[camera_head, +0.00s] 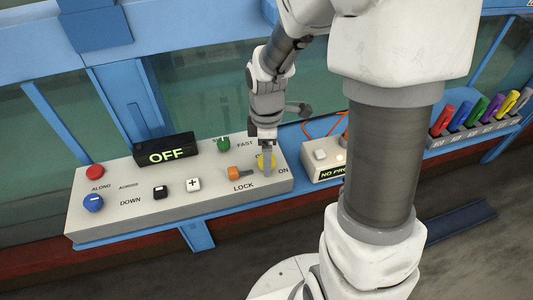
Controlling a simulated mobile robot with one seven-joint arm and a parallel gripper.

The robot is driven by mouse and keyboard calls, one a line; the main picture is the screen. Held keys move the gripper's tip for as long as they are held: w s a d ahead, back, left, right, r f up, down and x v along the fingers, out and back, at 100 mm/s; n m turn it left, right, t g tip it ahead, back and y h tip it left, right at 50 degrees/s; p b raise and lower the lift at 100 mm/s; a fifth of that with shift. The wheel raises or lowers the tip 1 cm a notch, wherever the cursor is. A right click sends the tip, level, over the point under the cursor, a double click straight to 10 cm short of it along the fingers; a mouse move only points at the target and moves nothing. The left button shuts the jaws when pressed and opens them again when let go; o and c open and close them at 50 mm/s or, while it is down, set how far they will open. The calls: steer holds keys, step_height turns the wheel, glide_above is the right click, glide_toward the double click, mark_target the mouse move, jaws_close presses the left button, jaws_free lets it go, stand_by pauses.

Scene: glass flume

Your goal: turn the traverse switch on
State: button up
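A grey control panel (125,220) sits on the blue rail. No "traverse" label is readable. The black display (166,150) at the back of the panel reads "OFF".
The panel also holds an orange LOCK switch (240,173), a green knob (223,145), a plus button (193,184), and black, red and blue controls. A second box (311,175) stands to the right, partly behind my arm. A rack (465,135) of coloured handles is far right.

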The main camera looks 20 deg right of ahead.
jaws_close()
steer(key=shift+m, duration=0.4)
steer(key=m, duration=0.8)
steer(key=shift+b, duration=0.35)
steer(key=m, duration=0.5)
steer(key=shift+m, duration=2)
steer(key=shift+o, duration=0.4)
jaws_free()
